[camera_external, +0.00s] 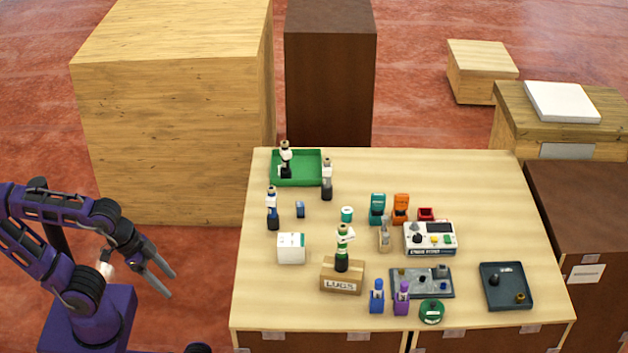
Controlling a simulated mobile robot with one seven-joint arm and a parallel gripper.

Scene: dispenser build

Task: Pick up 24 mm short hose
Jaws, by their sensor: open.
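My gripper (171,284) is open and empty, with its two fingers apart. It is left of the table (262,312), beyond the left edge and away from everything on it. I cannot tell for certain which item is the 24 mm short hose. A small blue cylinder (300,209) stands on the left part of the table, and a short teal-green cylinder with a pale top (347,214) stands near the middle. No size marks are readable on either.
A green tray (310,181) with a bottle is at the back left. A white box (291,248), a LUGS box (342,277), a control box (430,239), a grey plate (421,283) and a dark tray (506,298) stand nearer the front. The table's back right is clear.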

